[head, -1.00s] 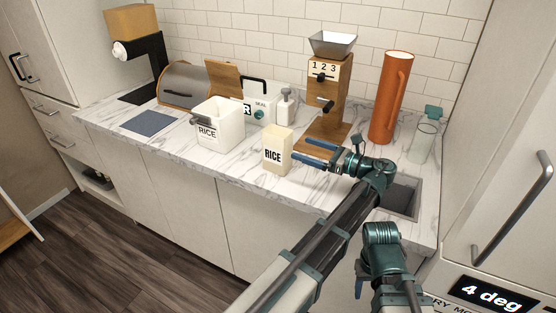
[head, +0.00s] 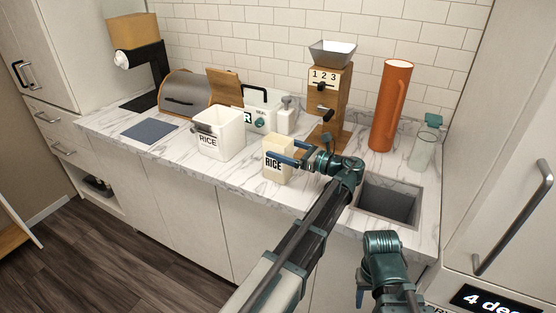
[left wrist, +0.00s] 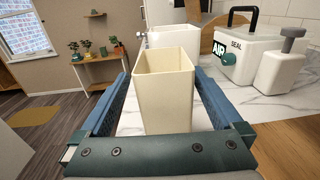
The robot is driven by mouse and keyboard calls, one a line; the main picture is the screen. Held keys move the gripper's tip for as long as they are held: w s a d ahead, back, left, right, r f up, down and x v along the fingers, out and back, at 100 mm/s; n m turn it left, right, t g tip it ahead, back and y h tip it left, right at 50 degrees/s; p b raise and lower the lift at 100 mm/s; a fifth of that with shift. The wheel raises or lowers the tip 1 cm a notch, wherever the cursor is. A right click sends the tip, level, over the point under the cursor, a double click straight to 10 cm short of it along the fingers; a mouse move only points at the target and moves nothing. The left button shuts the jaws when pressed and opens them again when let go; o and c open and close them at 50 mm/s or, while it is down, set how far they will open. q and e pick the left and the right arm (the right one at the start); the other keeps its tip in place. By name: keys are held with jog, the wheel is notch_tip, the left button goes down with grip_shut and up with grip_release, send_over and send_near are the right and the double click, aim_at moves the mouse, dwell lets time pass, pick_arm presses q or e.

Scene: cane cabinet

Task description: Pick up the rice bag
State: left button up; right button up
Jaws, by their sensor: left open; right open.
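The rice bag (head: 275,166) is a cream, upright, box-like packet with "RICE" on its front, standing on the marble counter. My left gripper (head: 281,152) is open at the bag, its blue fingers reaching to either side of it. In the left wrist view the bag (left wrist: 165,92) stands between the two open fingers, with gaps visible beside it; its top looks open. My right gripper (head: 366,288) is low in front of the counter, empty and apart from everything; its fingers are partly out of sight.
A white RICE bin (head: 218,140) stands left of the bag. A wooden dispenser (head: 328,105) and an orange cylinder (head: 391,108) stand behind. A sink (head: 388,203) opens to the right. The counter's front edge (head: 240,183) runs close by.

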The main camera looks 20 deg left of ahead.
aim_at(269, 142)
pick_arm(q)
jog(key=a, duration=0.2)
jog(key=w+a, duration=0.1)
jog(key=a, duration=0.2)
jog(key=shift+w+r, duration=0.1)
jog(key=shift+r, duration=0.05)
jog(key=shift+c, duration=0.3)
grip_shut()
